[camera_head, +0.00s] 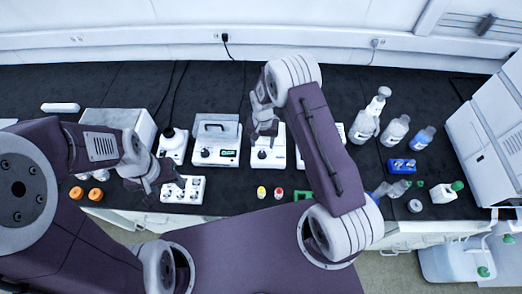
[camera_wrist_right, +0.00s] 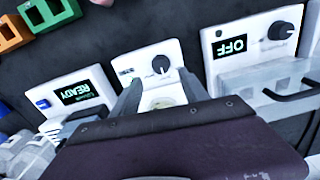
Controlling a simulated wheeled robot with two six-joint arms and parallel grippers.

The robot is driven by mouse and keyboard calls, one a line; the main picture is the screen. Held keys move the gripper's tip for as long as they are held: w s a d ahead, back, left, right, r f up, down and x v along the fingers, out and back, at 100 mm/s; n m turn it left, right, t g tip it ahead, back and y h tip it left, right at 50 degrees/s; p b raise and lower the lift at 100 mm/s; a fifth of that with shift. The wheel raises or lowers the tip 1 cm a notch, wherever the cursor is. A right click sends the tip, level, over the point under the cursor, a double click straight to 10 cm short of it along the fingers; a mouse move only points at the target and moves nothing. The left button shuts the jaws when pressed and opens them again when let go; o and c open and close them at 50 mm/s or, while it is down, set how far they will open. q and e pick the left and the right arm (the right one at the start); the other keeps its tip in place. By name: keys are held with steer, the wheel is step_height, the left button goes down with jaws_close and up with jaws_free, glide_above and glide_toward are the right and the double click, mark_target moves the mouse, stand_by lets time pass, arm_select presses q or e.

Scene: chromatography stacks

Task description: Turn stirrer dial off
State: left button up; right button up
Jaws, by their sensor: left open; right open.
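The dial's pointer setting is too small to read. My left gripper (camera_head: 158,183) is open near a white rack (camera_head: 184,190).
Left of the stirrer stands a device with a handled clear lid (camera_head: 217,140), its display (camera_wrist_right: 232,47) reading OFF. On the other side a device display (camera_wrist_right: 83,92) reads READY. Bottles (camera_head: 395,130) stand at the right. Small red and yellow-capped vials (camera_head: 278,193) stand in front.

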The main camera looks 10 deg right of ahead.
mark_target(262, 153)
step_height(262, 153, down, 7)
steer(key=shift+f+p, duration=0.1)
steer(key=shift+p, duration=0.55)
steer(key=shift+w, duration=0.1)
steer(key=shift+a, duration=0.1)
jaws_close()
